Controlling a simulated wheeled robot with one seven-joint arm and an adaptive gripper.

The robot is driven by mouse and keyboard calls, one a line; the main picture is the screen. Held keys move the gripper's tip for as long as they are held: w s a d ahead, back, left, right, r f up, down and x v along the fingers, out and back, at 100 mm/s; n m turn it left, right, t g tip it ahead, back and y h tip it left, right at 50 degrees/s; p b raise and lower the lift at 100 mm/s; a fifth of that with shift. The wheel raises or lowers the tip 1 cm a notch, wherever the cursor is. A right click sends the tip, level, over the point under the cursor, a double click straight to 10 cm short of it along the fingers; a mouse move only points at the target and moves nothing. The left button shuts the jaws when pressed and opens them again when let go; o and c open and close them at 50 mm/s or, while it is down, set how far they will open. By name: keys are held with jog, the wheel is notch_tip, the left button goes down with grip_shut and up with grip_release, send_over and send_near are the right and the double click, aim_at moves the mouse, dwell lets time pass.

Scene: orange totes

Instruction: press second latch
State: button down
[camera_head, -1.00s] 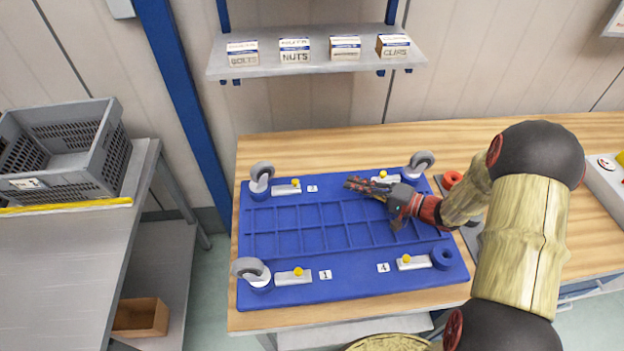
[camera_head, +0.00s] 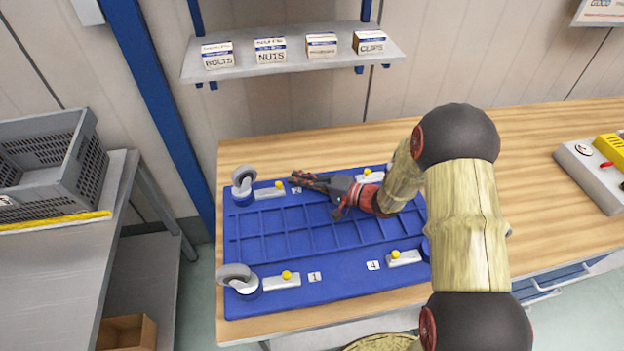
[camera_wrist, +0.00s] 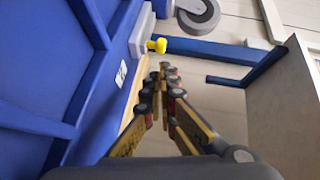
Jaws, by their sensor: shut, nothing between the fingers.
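The blue tote base (camera_head: 330,281) lies on the wooden bench. Its back left latch (camera_head: 269,192) is a pale block with a yellow knob (camera_head: 281,185). A small label (camera_head: 297,190) sits beside it, too small to read surely. My gripper (camera_head: 294,178) is shut and empty, its fingertips just right of this latch and pointing left. In the wrist view the shut fingertips (camera_wrist: 168,72) are close below the yellow knob (camera_wrist: 157,46) and appear apart from it. The label (camera_wrist: 121,74) also shows there. The back right latch (camera_head: 370,177) is partly covered by my arm.
Casters stand at the back left (camera_head: 244,180) and front left (camera_head: 238,278) corners. Front latches (camera_head: 282,281) (camera_head: 404,258) lie by labels 1 and 4. A shelf (camera_head: 290,60) with small boxes hangs behind. A grey crate (camera_head: 50,160) is at left, a control box (camera_head: 595,175) at right.

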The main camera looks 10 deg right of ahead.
aim_at(289, 192)
jog(key=shift+s+a+f, duration=0.1)
jog(key=shift+a+f, duration=0.05)
jog(key=shift+a, duration=0.4)
jog(key=shift+a, duration=0.1)
jog(key=shift+a+f+b, duration=0.1)
jog(key=shift+a+b, duration=0.85)
jog(key=shift+a, duration=0.05)
jog(key=shift+d, duration=0.2)
jog(key=d, duration=0.1)
jog(key=d+b, duration=0.1)
jog(key=d+r, duration=0.1)
jog(key=d, duration=0.1)
jog(key=shift+w, duration=0.35)
jog(key=p+v, duration=0.2)
jog(key=v, duration=0.7)
jog(key=shift+s+d, duration=0.2)
jog(key=shift+s, duration=0.1)
jog(key=shift+r, duration=0.1)
